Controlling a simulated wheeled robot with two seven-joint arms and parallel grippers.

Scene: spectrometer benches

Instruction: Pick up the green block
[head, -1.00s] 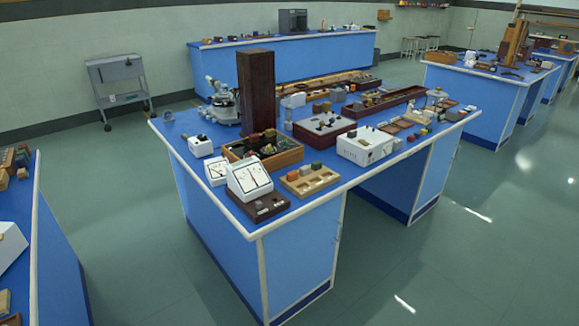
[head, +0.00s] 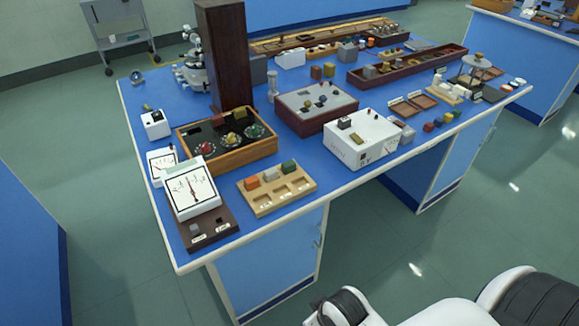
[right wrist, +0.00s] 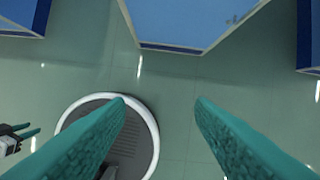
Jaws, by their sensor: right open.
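The green block (head: 289,167) sits in the head view at the right end of a row of three on a light wooden tray (head: 264,208). A grey block (head: 270,174) and a red block (head: 252,182) stand left of it. The tray lies near the front edge of the blue bench top. In the right wrist view my right gripper (right wrist: 160,101) is open and empty, above the floor and away from the tray. A small gripper with teal fingers, apparently my left (right wrist: 30,131), shows at the left edge; its opening is unclear.
A white meter box (head: 192,187) on a dark base stands left of the tray, and a wooden box with knobs (head: 228,142) stands behind it. A white instrument (head: 361,140) is to the right. Bare blue top separates them.

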